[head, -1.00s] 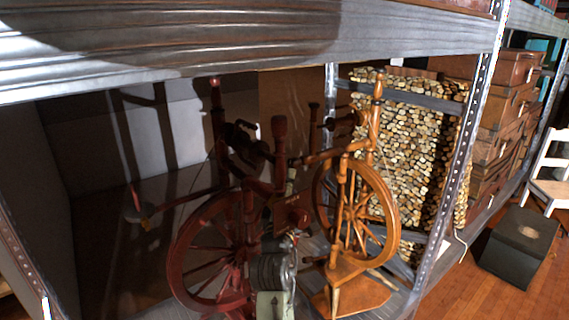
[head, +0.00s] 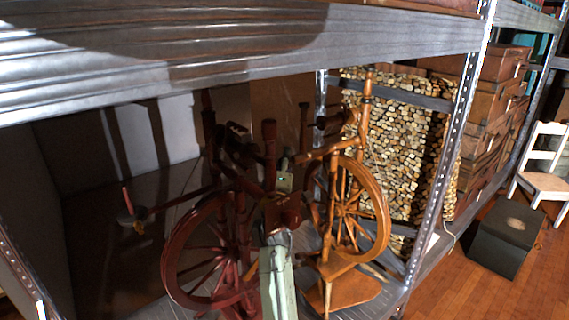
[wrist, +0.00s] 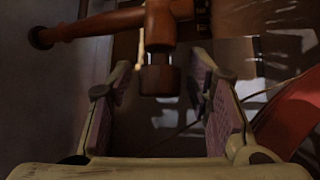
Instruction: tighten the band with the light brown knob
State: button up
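Two spinning wheels stand on the shelf: a dark red-brown one (head: 205,255) and a light brown one (head: 376,215) to its right. My gripper (wrist: 165,100) shows in the wrist view, with its two padded fingers apart. A brown wooden knob (wrist: 160,80), at the end of a turned post, shows between and beyond the fingertips; I see no contact. The wrist view is dim, so I cannot tell which wheel this knob belongs to. In the head view my pale green arm rises in front of the wheels, and the fingertips cannot be made out.
A metal shelf beam (head: 240,50) crosses above the wheels, and a perforated upright (head: 440,170) stands right of them. A stacked log panel (head: 400,150) is behind. A red part (wrist: 290,115) lies close to the right finger. A black box (head: 507,236) and white chair (head: 546,180) stand outside.

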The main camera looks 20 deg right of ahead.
grip_shut()
dwell(0.3)
jog(key=shift+f+b, duration=0.2)
jog(key=shift+b, duration=0.35)
jog(key=shift+f+m+h+b, duration=0.2)
jog(key=shift+m+h+b, duration=0.15)
jog(key=shift+b, duration=0.8)
jog(key=m+t+h+b, duration=0.1)
jog(key=b, duration=0.4)
jog(key=shift+a+f+m, duration=0.1)
jog(key=shift+f+m, duration=0.05)
jog(key=shift+m, duration=0.2)
jog(key=m+h+b, duration=0.2)
jog(key=b, duration=0.6)
jog(key=shift+m+t, duration=0.4)
jog(key=b, duration=0.1)
jog(key=m+h+b, duration=0.1)
jog(key=b, duration=0.1)
jog(key=shift+r+h, duration=0.25)
jog(key=shift+r+m+b, duration=0.25)
jog(key=shift+m+b, duration=0.05)
jog(key=shift+b, duration=0.25)
